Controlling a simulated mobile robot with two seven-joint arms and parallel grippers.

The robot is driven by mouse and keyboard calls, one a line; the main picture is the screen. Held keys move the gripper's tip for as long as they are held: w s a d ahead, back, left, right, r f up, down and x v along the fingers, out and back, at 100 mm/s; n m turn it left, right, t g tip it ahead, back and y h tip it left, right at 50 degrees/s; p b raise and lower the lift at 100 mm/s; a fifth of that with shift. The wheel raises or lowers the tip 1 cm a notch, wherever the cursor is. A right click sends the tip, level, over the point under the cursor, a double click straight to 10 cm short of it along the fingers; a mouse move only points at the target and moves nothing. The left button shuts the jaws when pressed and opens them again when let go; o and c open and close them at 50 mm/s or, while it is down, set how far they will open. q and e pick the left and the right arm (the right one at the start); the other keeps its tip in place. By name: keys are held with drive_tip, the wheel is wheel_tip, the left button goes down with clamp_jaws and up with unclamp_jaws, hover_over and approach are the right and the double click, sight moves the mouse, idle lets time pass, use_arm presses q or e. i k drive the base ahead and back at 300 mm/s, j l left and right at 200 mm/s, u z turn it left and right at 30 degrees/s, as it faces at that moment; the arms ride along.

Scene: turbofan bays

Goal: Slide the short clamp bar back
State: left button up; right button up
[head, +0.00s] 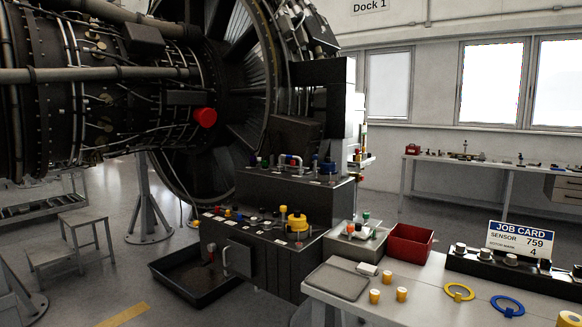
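I cannot make out the short clamp bar for certain. A dark stepped bench unit (305,188) stands in front of the engine, with small coloured fittings and pipe pieces on its two levels. A yellow round fitting (297,222) sits on the lower level. The parts here are too small to tell which is a bar. Neither of my grippers shows in the head view.
A table at the front right holds a grey tray (338,281), a red bin (409,244), yellow cups (401,293), a yellow ring (459,292), a blue ring (508,306) and a job card (519,241). A black drip tray (190,278) lies on the floor.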

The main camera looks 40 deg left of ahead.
sight(292, 162)
drive_tip(key=i+j, duration=0.15)
drive_tip(key=j, duration=0.25)
drive_tip(key=i+j+z, duration=0.1)
drive_tip(key=j, duration=0.3)
drive_tip(key=i+j, duration=0.15)
drive_tip(key=j, duration=0.3)
drive_tip(key=i+j, duration=0.1)
drive_tip(key=j, duration=0.3)
drive_tip(key=z, duration=0.05)
